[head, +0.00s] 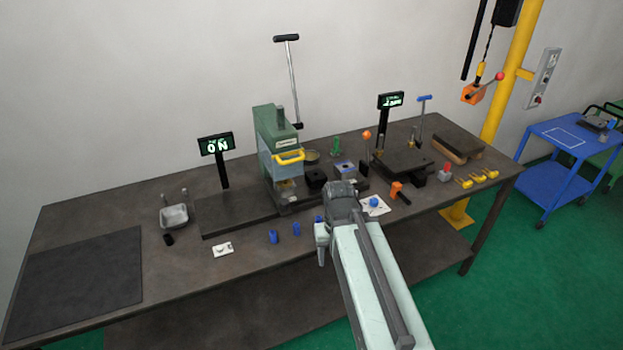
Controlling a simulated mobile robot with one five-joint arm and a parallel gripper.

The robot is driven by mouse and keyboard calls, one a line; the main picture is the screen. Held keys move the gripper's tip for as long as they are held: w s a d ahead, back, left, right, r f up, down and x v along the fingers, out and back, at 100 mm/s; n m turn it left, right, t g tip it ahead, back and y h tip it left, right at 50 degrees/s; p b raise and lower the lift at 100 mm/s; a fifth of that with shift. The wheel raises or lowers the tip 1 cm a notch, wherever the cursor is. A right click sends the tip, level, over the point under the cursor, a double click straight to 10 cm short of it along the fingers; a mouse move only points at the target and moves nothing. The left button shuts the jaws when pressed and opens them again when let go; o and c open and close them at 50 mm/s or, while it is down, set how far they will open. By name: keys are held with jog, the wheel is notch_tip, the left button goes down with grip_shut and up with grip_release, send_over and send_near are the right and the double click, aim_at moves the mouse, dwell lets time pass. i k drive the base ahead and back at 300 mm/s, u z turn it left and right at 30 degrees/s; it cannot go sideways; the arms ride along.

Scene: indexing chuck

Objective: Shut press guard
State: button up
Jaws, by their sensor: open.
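The green press (272,122) stands at the back middle of the workbench, with a long black-topped lever (291,75) rising from it. Its guard (268,165) is a bluish see-through panel with a yellow handle (289,157) across the front. The handle sits at mid-height, and the press's lower work area (286,187) shows below it. My gripper (321,248) is at the end of my pale arm, in front of and to the right of the press, apart from the guard handle. Its jaws are small here and partly hidden by my wrist; they are open, with nothing seen in them.
An "ON" display (216,145) stands left of the press. Blue cylinders (273,237) and a white switch plate (222,249) lie in front. Orange-handled fixtures (397,190) and a dark plate (405,163) stand to the right. The dark mat (78,282) at left is clear.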

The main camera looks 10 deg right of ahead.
aim_at(283, 157)
jog(key=u, duration=3.2)
jog(key=i, duration=0.45)
jog(key=z, duration=1.5)
